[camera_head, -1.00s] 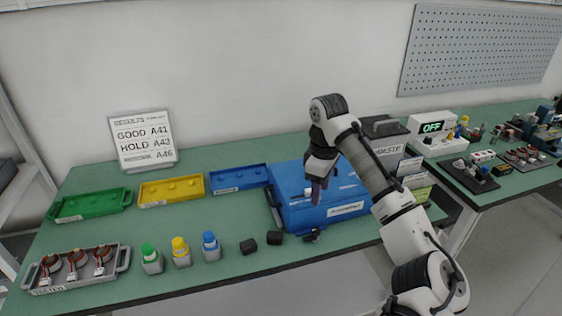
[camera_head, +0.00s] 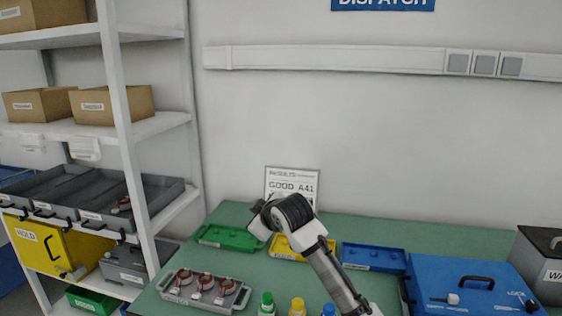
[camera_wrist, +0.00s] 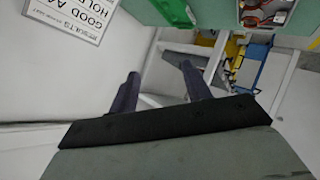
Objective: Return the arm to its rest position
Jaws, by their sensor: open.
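My gripper shows in the wrist view (camera_wrist: 160,75) with its two dark fingers spread apart and nothing between them. In the head view my arm reaches up from the bottom, and its wrist is in front of the yellow tray (camera_head: 288,255) and the results sign (camera_head: 292,182), partly covering both. The gripper's fingers are hard to make out there. The wrist view shows the sign (camera_wrist: 72,15) at upper left, the green tray (camera_wrist: 175,10) at the top and the shelf beyond the fingers.
On the green bench, a grey tray (camera_head: 180,293) holds three copper-wound parts. A green tray (camera_head: 230,238), a blue tray (camera_head: 373,257) and a blue case (camera_head: 450,275) stand behind and to the right. A shelf rack (camera_head: 120,135) with boxes stands at the left.

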